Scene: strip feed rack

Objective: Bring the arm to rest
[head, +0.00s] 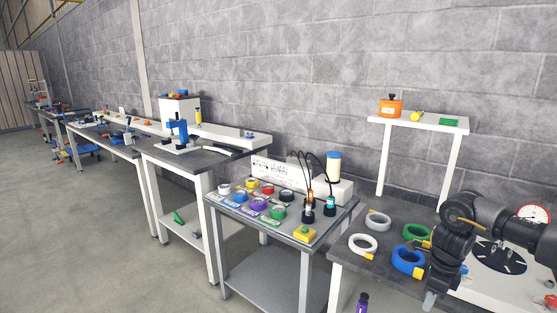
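My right arm comes in from the right edge, over the dark bench at the lower right. Its black wrist hangs down and ends in my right gripper (431,299), a small grey tip near the bench's front edge. I cannot make out two separate fingers or anything held. The gripper is just below and right of a blue coil (407,262). My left gripper is not in view.
A green coil (416,232) and white coils (363,244) lie near my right arm. A white raised shelf (420,122) stands behind. A grey cart (276,226) with several coloured rolls stands left.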

